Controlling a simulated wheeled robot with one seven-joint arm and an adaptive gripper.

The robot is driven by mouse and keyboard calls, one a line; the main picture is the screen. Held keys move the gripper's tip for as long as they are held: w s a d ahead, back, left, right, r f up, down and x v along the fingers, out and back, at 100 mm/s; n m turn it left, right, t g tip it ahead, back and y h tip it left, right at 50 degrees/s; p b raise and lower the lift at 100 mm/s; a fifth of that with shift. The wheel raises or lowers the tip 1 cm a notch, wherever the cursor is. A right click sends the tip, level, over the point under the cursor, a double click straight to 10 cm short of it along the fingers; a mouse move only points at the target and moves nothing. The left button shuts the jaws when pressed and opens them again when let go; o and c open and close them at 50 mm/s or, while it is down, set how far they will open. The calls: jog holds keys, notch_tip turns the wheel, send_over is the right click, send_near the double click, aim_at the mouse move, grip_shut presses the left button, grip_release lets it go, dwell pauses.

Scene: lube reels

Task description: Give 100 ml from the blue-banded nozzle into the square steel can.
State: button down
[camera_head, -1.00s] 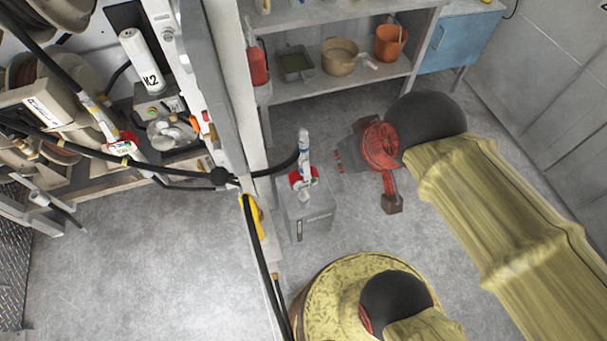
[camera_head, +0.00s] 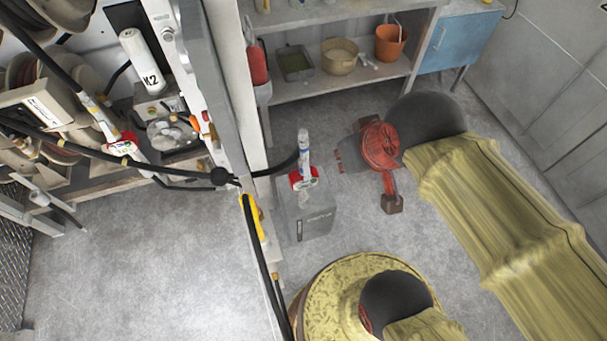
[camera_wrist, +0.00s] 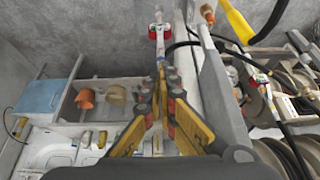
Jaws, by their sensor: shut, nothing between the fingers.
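The square steel can (camera_head: 318,222) stands on the floor in the middle of the head view. A white nozzle (camera_head: 304,153) with a faint bluish band and a red-and-white body stands upright at the can's top, a black hose running to it from the left. Whether its spout is inside the can is hidden. The nozzle also shows at the top of the wrist view (camera_wrist: 158,34). My gripper (camera_wrist: 160,72) is shut and empty. Its fingertips lie just below the nozzle in that picture. In the head view my gripper is right of the nozzle, apart from it.
A second nozzle (camera_head: 127,146) hangs among the hose reels at left. A pale post (camera_head: 222,90) with hoses stands left of the can. A shelf (camera_head: 300,92) behind holds a tray, a tan bucket (camera_head: 340,60) and an orange bucket (camera_head: 390,45). Floor at lower left is clear.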

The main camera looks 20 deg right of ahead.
jog(key=shift+d, duration=0.1)
notch_tip(320, 180, down, 26)
jog(key=m+g+y+b, duration=0.3)
jog(key=m+g+y, duration=0.25)
jog(key=m, duration=0.65)
jog(key=w+a+f+m+t+y, duration=0.2)
jog(key=w+f+m+t+y, duration=0.15)
jog(key=f+m, duration=0.8)
jog(key=w+d+r+m+t+h, duration=0.1)
jog(key=w+d+m+t+h, duration=0.1)
jog(key=w+m, duration=0.4)
jog(key=m+t, duration=0.1)
jog(key=m, duration=0.2)
jog(key=shift+d, duration=0.25)
jog(key=shift+w+r, duration=0.1)
jog(key=shift+b, duration=0.3)
